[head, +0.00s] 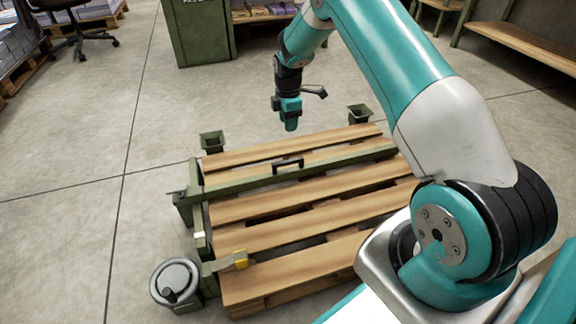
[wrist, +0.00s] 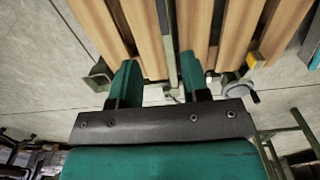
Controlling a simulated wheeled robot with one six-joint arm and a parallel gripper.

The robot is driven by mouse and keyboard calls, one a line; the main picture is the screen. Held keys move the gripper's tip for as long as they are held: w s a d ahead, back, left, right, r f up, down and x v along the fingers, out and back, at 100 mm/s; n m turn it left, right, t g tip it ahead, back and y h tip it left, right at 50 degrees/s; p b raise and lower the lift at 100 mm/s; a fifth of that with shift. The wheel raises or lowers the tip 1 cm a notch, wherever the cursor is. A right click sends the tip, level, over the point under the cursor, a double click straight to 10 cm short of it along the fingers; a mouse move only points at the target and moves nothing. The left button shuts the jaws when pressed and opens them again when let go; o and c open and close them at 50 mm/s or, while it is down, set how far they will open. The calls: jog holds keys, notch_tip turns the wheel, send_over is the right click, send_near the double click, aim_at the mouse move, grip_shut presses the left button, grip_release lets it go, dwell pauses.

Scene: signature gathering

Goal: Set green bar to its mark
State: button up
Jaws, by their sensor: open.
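The green bar (head: 240,183) lies across the wooden slats of a low pallet-like bench, with a black handle (head: 287,163) on its top near the middle. In the wrist view the green bar (wrist: 171,45) runs away from me between the slats. My gripper (head: 291,127) is open and empty, above and apart from the bench's far side, beyond the handle. In the wrist view my gripper (wrist: 159,62) shows two teal fingers spread apart, with the bar in the gap between them in the picture. I cannot make out a clear mark for the bar.
The slatted bench (head: 290,263) has green posts (head: 212,140) at its far corners. A yellow block (head: 241,259) sits on its near left edge, beside a round handwheel (head: 175,281). Open concrete floor lies to the left. A green cabinet (head: 197,35) stands behind.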

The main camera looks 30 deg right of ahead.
aim_at(288, 161)
notch_tip(288, 161, down, 16)
jog(key=b, duration=0.7)
